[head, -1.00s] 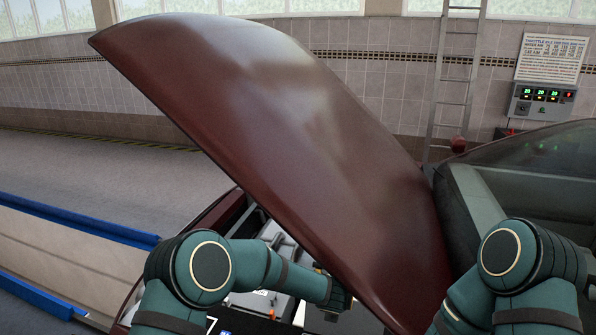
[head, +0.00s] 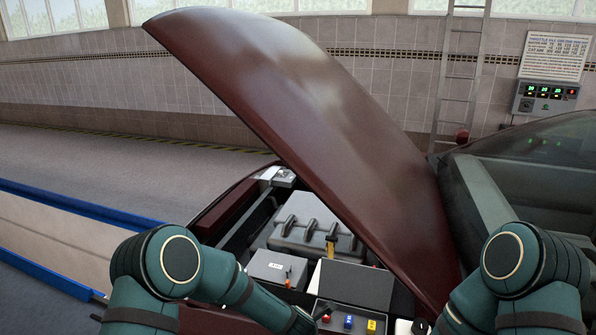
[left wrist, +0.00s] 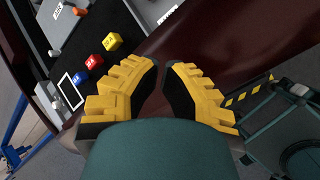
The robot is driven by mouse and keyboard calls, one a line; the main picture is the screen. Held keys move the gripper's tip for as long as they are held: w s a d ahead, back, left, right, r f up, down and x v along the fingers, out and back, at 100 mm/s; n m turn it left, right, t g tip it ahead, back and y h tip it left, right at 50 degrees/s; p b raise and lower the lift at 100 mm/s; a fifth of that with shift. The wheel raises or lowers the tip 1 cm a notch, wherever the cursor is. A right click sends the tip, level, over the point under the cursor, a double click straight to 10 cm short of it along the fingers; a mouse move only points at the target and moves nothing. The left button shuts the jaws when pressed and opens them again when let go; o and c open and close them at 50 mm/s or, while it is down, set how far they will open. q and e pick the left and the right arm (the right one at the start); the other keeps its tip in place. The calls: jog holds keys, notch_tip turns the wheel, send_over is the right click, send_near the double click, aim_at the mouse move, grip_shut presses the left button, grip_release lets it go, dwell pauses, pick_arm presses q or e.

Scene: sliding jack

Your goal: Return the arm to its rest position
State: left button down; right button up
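My left arm (head: 175,270) comes in from the lower left and reaches low in front of the open engine bay. Its gripper shows in the left wrist view (left wrist: 161,64): two yellow fingers with black pads, tips a small gap apart, nothing held between them. The dark red car body lies behind the tips. My right arm (head: 515,270) is bent at the lower right of the head view; its gripper is out of view. The dark red hood (head: 320,130) stands raised, tilted over the bay, with no gripper seen touching it.
The engine bay holds a grey engine cover (head: 305,225), a battery-like box (head: 275,267) and a panel with red, blue and yellow blocks (head: 348,322). A blue-edged platform (head: 80,207) lies left. A ladder (head: 458,75) leans at the back wall.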

pick_arm(q)
jog(key=s+a+f+m+g+b, duration=0.1)
jog(key=s+a+f+m+b, duration=0.1)
jog(key=s+m, duration=0.5)
jog(key=s+a+f+m+g+h+b, duration=0.1)
jog(key=s+a+f+m+g+b, duration=0.1)
jog(key=s+a+f+m, duration=0.3)
jog(key=s+a+f+m+g+b, duration=0.1)
jog(key=s+a+f+m, duration=0.3)
jog(key=s, duration=0.8)
jog(key=a+m, duration=0.2)
jog(key=m, duration=0.2)
jog(key=shift+f+m+h+b, duration=0.2)
jog(key=shift+m+h+b, duration=0.1)
jog(key=shift+h+b, duration=0.1)
